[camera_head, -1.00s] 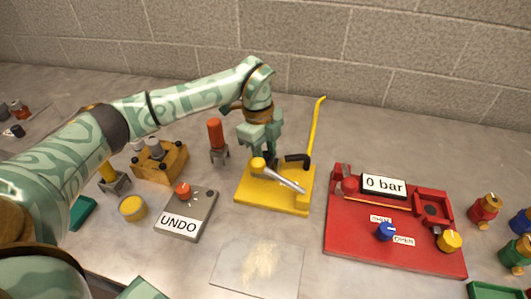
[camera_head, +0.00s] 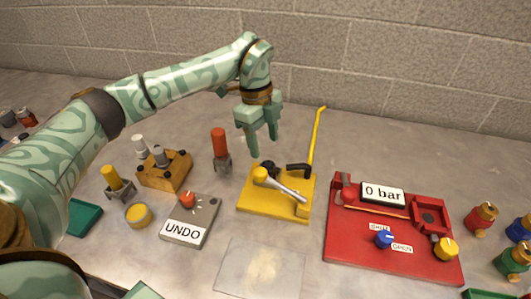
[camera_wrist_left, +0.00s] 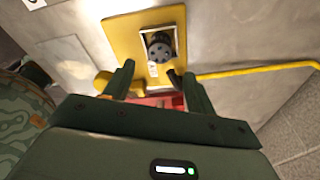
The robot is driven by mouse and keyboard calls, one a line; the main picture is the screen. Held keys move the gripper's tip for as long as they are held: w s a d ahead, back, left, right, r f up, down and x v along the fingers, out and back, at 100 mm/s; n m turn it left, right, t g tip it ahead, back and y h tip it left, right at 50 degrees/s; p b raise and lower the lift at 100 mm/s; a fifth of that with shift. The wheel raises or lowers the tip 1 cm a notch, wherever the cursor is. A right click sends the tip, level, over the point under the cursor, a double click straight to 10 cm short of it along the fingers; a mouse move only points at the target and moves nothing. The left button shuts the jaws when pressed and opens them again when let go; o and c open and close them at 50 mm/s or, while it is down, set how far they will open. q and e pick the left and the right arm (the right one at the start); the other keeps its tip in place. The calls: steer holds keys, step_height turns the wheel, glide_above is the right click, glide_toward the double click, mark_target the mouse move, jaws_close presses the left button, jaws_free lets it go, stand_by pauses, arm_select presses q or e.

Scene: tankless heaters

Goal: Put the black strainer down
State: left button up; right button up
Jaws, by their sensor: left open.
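The black strainer (camera_wrist_left: 159,47) sits in a pale square recess on the yellow stand (camera_wrist_left: 124,38) in the left wrist view. My left gripper (camera_head: 263,147) is open and empty, pointing down above the back of the stand. In the left wrist view its fingers (camera_wrist_left: 159,76) are apart with nothing between them. My right gripper is not in view.
A yellow lever (camera_head: 316,140) rises at the stand's right rear. The red panel (camera_head: 350,250) marked "0 bar" is to the right. The UNDO box (camera_head: 205,222), a red-handled tool (camera_head: 219,142) and a wooden block (camera_head: 165,172) are left. A clear sheet (camera_head: 290,265) lies in front.

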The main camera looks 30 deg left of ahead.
arm_select(q)
steer(key=shift+a+r+p, duration=0.2)
steer(key=shift+r, duration=1)
steer(key=shift+a+r+p, duration=0.15)
steer(key=shift+a+r, duration=0.05)
steer(key=shift+r, duration=0.95)
